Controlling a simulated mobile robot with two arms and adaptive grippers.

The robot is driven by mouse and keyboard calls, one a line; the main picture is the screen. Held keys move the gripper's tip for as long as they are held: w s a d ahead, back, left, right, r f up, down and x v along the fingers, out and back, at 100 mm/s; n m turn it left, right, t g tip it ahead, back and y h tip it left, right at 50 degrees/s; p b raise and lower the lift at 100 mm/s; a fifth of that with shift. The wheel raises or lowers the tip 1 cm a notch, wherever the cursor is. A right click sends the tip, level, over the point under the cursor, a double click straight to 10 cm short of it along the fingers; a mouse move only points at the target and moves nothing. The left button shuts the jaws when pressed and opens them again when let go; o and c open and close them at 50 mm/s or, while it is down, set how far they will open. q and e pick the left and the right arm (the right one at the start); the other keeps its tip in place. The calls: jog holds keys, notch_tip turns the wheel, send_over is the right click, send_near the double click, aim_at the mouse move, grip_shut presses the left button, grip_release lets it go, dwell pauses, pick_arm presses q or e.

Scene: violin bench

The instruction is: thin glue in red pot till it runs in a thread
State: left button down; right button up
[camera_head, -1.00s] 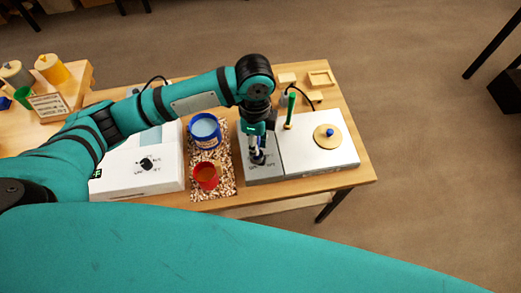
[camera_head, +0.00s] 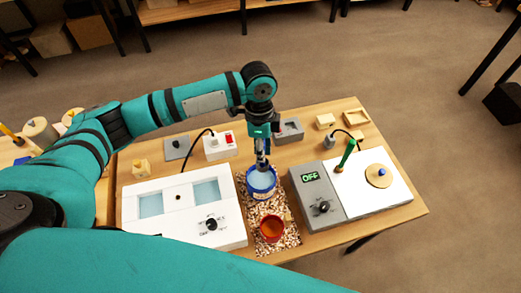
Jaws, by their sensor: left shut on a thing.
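The red pot (camera_head: 272,229) stands at the near end of the speckled mat, with orange-brown glue inside. The blue pot (camera_head: 261,190) stands just behind it on the same mat and holds a pale blue-white liquid. My left gripper (camera_head: 262,163) points down at the blue pot's far rim and is shut, by its position on that rim. Its fingertips are small and partly dark, so the exact contact is hard to see. My right gripper is not in view.
Right of the pots stands a grey and white unit (camera_head: 369,195) with a knob, an "OFF" display, a green stick and a wooden disc. A white box (camera_head: 185,232) with two pale windows stands left. A grey tray (camera_head: 289,130) and small wooden blocks lie behind.

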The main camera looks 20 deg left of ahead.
pick_arm(q)
jog(key=f+b, duration=0.5)
jog(key=shift+a, duration=0.25)
jog(key=shift+f, duration=0.4)
notch_tip(320, 180, down, 5)
jog(key=shift+r+b, duration=0.1)
jog(key=shift+b, duration=0.55)
jog(key=shift+f, duration=0.7)
jog(key=shift+r, duration=0.1)
